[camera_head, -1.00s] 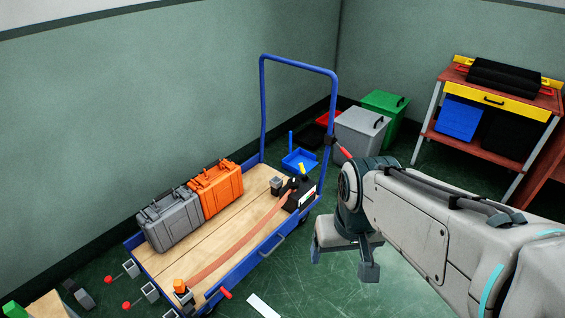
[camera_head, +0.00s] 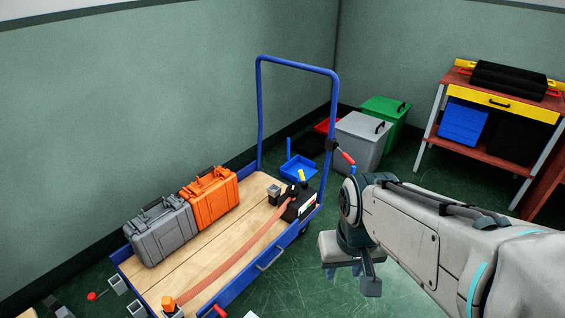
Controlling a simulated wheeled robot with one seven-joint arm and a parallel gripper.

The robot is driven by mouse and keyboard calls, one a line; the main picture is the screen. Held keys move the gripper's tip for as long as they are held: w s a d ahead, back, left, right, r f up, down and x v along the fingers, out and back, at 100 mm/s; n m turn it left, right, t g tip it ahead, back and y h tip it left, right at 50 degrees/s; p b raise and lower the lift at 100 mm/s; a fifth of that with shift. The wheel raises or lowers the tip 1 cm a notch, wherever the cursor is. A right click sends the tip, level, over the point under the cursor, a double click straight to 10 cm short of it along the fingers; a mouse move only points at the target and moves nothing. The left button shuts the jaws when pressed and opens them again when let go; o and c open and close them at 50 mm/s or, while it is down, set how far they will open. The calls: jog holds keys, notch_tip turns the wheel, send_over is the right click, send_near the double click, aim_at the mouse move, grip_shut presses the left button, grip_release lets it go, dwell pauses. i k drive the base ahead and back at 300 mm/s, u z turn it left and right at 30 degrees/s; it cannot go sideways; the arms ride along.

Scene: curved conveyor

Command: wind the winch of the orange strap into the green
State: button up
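The orange strap (camera_head: 238,263) runs along the bed of the blue cart (camera_head: 228,296), from an orange fitting at the near end to the black winch (camera_head: 300,203) at the far right corner. The winch has a yellow part on top and a small white and red gauge on its side; green on it is too small to make out. A red-gripped handle (camera_head: 346,157) shows near the cart's upright, beside my arm. My gripper (camera_head: 356,278) hangs to the right of the cart, apart from the winch and strap. Its fingers are partly hidden, and nothing is visibly held.
Grey (camera_head: 160,232) and orange (camera_head: 211,199) cases stand on the cart's left side. The blue push frame (camera_head: 259,110) rises at its far end. Grey (camera_head: 358,141) and green (camera_head: 386,118) bins and a workbench (camera_head: 492,97) stand behind.

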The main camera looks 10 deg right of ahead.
aim_at(292, 192)
jog(key=u, duration=0.5)
jog(key=k, duration=0.6)
jog(key=u, duration=0.1)
jog(key=i, duration=0.35)
jog(key=z, duration=1.1)
jog(key=i, duration=1.6)
jog(key=u, duration=1.05)
jog(key=i, duration=0.35)
jog(key=u, duration=0.2)
